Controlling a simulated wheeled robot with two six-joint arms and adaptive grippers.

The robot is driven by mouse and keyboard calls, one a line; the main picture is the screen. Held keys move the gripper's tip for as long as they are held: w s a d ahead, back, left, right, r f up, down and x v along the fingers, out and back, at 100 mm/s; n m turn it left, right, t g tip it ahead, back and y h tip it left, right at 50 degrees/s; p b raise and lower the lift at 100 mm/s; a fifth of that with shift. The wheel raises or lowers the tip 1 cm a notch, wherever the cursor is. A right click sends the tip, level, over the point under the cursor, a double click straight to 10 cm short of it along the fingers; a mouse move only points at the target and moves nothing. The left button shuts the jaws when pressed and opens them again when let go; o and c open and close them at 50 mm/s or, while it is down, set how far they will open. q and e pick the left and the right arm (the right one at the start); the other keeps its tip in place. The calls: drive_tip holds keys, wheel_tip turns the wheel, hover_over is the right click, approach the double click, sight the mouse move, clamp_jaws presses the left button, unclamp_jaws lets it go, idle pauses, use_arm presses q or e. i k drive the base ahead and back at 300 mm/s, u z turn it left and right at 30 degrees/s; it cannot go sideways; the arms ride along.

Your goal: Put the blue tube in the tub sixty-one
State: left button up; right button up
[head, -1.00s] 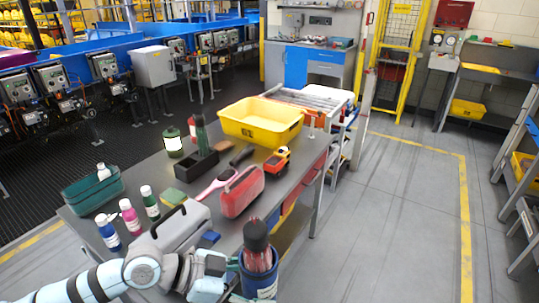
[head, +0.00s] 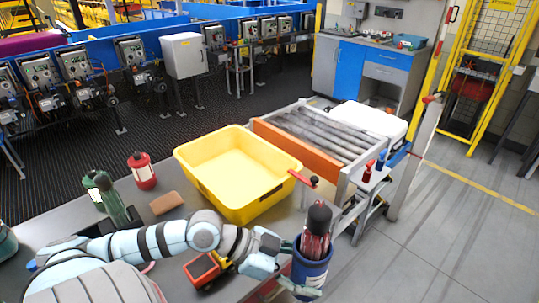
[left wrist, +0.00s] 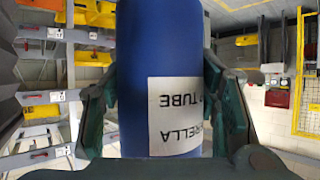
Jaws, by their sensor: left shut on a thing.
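The blue tube (head: 309,268) is upright in my left gripper (head: 290,270), off the table's right edge, with a dark-topped reddish umbrella (head: 317,232) standing in it. The left wrist view shows the blue tube (left wrist: 145,70) between both fingers of the left gripper (left wrist: 160,110); its white label reads partly "TUBE", upside down. The yellow tub (head: 238,205) stands on the table, behind and left of the tube; it appears empty. Its number is not readable now, but the earlier head frame shows 61 on it. My right gripper is not in view.
A roller conveyor (head: 320,135) with an orange side adjoins the tub. A toy truck (head: 203,268), a brown block (head: 166,203), a red lantern (head: 144,172) and a green bottle (head: 112,202) stand on the table. Open floor (head: 440,240) lies to the right.

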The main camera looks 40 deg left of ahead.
sight(248, 181)
drive_tip(key=i, duration=1.05)
drive_tip(key=u, duration=0.95)
